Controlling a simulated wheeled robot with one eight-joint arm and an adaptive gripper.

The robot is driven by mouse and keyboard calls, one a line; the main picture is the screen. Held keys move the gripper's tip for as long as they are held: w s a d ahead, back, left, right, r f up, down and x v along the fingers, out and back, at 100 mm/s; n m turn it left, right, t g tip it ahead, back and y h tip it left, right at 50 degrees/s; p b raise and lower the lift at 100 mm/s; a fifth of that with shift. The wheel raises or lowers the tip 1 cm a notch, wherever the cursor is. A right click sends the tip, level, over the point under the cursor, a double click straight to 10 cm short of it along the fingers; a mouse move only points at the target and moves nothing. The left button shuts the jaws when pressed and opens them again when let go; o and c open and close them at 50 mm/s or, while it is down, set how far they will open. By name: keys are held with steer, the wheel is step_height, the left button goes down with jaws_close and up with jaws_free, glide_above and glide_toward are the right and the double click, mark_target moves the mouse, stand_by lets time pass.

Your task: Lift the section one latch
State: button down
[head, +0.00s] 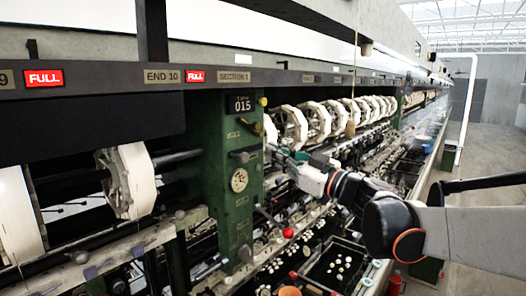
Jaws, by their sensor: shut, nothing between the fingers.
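The "SECTION 1" plate (234,76) is on the long grey rail, beside a lit red "FULL" sign (195,76). I cannot tell which of these parts is the latch. My gripper (275,157) is at the column's right edge, in front of the reels, pointing left. It is shut with nothing held. Its fingertips are small here, and I cannot tell whether they touch the column.
White reels (318,120) run back in a row behind my gripper. A red ball knob (288,232) and a dark basin (338,265) with white cocoons lie below. A wooden handle (350,130) hangs nearby. The aisle floor (485,200) at right is clear.

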steer(key=v, duration=0.9)
steer(key=shift+b, duration=0.3)
stand_by(0.6)
